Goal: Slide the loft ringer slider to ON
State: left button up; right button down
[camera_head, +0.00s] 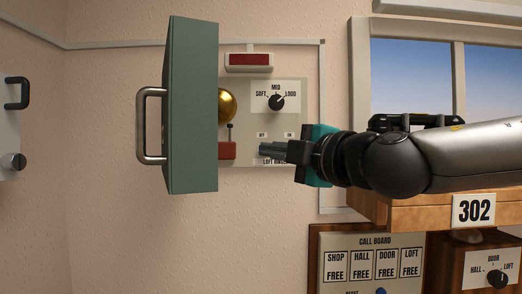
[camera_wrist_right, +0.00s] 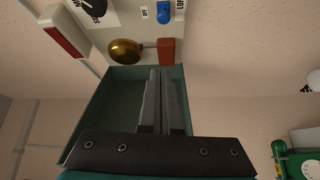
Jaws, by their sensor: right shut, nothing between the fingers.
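The loft ringer panel (camera_head: 300,96) is on the wall behind an open green cover (camera_head: 190,105). In the right wrist view, the blue slider knob (camera_wrist_right: 164,14) sits beside the OFF label (camera_wrist_right: 144,12), at the OFF end. In the head view the knob is hidden behind my right gripper. The ON label (camera_head: 289,135) is to the right of the OFF label. My right gripper (camera_head: 262,149) is shut and empty, its tips in front of the panel just below the OFF label. The wrist view shows the closed fingers (camera_wrist_right: 165,72) apart from the knob. My left gripper is not in view.
A brass bell (camera_head: 227,105) and a red block (camera_head: 227,150) are left of the slider area. A volume dial (camera_head: 277,102) is above it, and a red lamp (camera_head: 249,60) at the top. A wooden shelf (camera_head: 400,213) and the call board (camera_head: 374,242) are at lower right.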

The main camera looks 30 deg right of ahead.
jog(key=shift+w+a+r+p, duration=0.15)
jog(key=shift+w+p, duration=0.55)
jog(key=shift+w, duration=1.85)
jog(key=shift+w+r+p, duration=0.1)
jog(key=shift+w+p, duration=0.6)
jog(key=shift+w, duration=1.85)
jog(key=d, duration=0.1)
jog(key=s+d+p, duration=0.1)
jog(key=d, duration=0.1)
jog(key=shift+s+d+f, duration=0.15)
jog(key=shift+d+f, duration=0.15)
jog(key=shift+f, duration=0.05)
jog(key=shift+d, duration=0.1)
